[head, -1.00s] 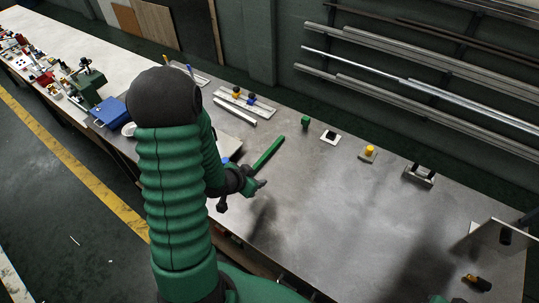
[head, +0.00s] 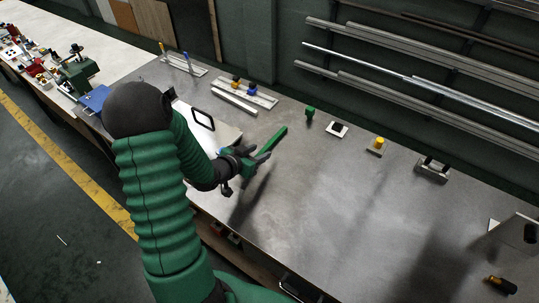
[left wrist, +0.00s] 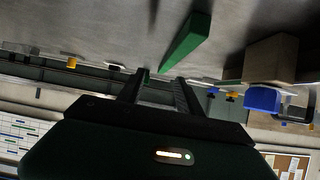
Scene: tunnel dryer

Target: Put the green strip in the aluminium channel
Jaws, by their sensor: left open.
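The green strip (head: 273,138) lies slantwise over the middle of the metal table. My left gripper (head: 262,156) is open at the strip's near end. In the left wrist view the strip (left wrist: 188,40) runs down towards the gap between my open fingers (left wrist: 162,78); I cannot tell whether they touch it. A long pale bar (head: 234,101) lies farther back, in front of a rail with yellow and blue clamps (head: 248,91). It may be the aluminium channel, but its groove is too small to make out. My right gripper is not in view.
A white board with a black frame (head: 203,119) lies left of my gripper. A small green block (head: 309,112), a yellow-topped piece (head: 376,146) and a black-and-grey fixture (head: 433,169) stand along the back. The table's middle right is clear.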

